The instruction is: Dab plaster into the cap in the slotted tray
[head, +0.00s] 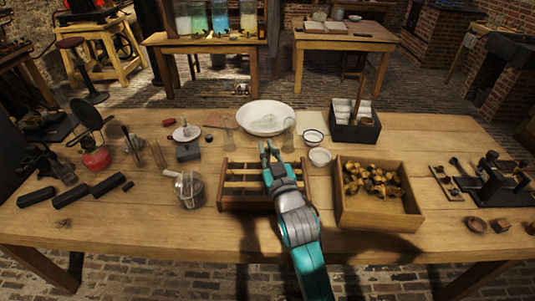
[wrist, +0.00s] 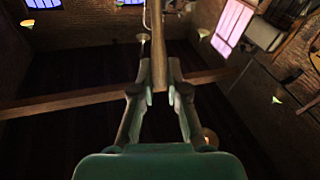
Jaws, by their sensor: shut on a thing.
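The slotted tray (head: 231,204) is a wooden rack with long slots, on the middle of the bench. My gripper (head: 269,151) is over its back part, and my arm hides the tray's right side. In the wrist view my gripper (wrist: 159,75) is shut on a slim wooden stick (wrist: 158,40), which runs up between the fingers. Its working end is not clear. I cannot make out the cap in the tray. A wide white bowl (head: 266,117) with pale grey contents, possibly the plaster, stands behind my gripper.
Clear glass tubes (head: 289,135) stand close to the bowl. Two small bowls (head: 320,157) are right of my gripper. A wooden box (head: 379,216) of brass parts stands at right, a glass jar (head: 189,189) at left. The bench front is mostly clear.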

